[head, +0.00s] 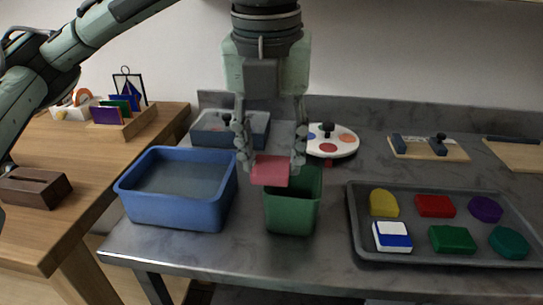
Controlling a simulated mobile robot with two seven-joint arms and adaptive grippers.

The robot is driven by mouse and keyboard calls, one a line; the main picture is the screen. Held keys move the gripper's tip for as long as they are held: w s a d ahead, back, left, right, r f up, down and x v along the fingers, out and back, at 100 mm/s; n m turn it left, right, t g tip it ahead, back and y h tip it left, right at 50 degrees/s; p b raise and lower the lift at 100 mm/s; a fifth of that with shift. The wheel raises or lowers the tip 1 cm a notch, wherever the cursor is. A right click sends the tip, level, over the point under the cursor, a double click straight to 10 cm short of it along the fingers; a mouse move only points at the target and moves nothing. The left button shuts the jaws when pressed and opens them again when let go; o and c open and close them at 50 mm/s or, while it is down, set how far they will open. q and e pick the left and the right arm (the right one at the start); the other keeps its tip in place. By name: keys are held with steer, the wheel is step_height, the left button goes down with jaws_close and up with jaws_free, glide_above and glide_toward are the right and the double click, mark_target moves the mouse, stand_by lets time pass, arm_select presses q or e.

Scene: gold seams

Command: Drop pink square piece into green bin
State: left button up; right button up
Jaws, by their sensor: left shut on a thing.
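My left gripper (270,165) points down in the middle of the head view, shut on the pink square piece (270,172). The piece is held between the fingertips, in front of and over the rear left part of the green bin's opening. The green bin (291,215) stands upright on the grey table, with its rim partly hidden by the piece and the fingers. I cannot tell how high the piece is above the rim. My right gripper is not in view.
A blue bin (177,208) stands left of the green bin. A dark tray (440,257) with several coloured pieces lies to the right. Behind are a grey box (200,137), a white disc (345,146) with coloured spots and a wooden board (430,154). A wooden table (75,170) is at left.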

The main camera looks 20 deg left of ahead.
arm_select(q)
steer(key=shift+f, duration=0.2)
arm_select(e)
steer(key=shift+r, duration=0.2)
arm_select(q)
steer(key=shift+f, duration=0.2)
steer(key=shift+f, duration=0.4)
steer(key=o, duration=1.3)
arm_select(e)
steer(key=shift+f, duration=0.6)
